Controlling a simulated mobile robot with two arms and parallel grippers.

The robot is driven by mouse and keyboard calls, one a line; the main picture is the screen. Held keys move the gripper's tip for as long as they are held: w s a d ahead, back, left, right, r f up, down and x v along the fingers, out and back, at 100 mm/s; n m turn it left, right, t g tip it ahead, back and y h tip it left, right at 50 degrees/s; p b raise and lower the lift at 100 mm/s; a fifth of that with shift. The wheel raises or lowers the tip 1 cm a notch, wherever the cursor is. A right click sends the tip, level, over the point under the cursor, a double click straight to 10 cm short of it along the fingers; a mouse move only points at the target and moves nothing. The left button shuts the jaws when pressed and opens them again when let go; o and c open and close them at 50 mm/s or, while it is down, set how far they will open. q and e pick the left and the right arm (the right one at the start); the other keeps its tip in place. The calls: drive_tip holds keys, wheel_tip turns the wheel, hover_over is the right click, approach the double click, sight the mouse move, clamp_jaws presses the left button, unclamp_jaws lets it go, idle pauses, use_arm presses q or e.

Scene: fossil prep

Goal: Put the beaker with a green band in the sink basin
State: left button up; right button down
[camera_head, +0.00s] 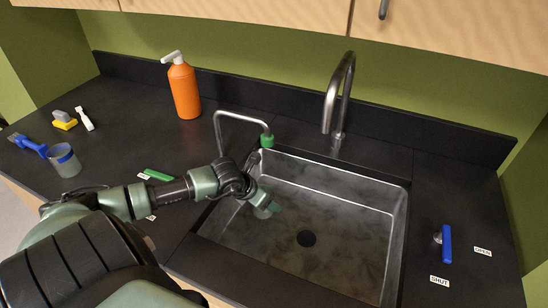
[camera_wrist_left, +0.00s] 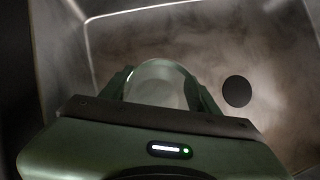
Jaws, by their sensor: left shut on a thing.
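My left gripper (camera_head: 264,204) reaches down over the left part of the steel sink basin (camera_head: 345,215). It is shut on a clear, round-rimmed beaker (camera_wrist_left: 158,84), seen between its two fingers in the left wrist view. The gripper hides most of this beaker in the head view, and I cannot make out its band colour. I cannot tell whether the beaker touches the basin floor. The basin's dark drain hole (camera_wrist_left: 237,91) shows to the right of the beaker. My right gripper is not in view.
A blue-banded beaker (camera_head: 66,164) stands on the left counter near a blue brush (camera_head: 27,145). An orange bottle (camera_head: 184,92), a tall faucet (camera_head: 338,95) and a thin green-collared spout (camera_head: 240,115) stand behind. A green lever (camera_head: 157,175) lies left, a blue lever (camera_head: 447,244) right.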

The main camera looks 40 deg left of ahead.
use_arm(q)
wheel_tip(320, 180, down, 2)
drive_tip(key=shift+w+f, duration=0.1)
drive_tip(key=shift+w, duration=0.05)
drive_tip(key=shift+w+a, duration=0.15)
drive_tip(key=shift+w, duration=0.15)
drive_tip(key=w, duration=0.1)
drive_tip(key=w+a+p, duration=0.1)
drive_tip(key=w, duration=0.1)
drive_tip(key=shift+w, duration=0.15)
drive_tip(key=shift+d+f+p, duration=0.1)
drive_tip(key=shift+f+p, duration=0.25)
drive_tip(key=shift+f, duration=0.25)
drive_tip(key=shift+s, duration=0.2)
drive_tip(key=o, duration=1.4)
drive_tip(key=shift+c, duration=0.2)
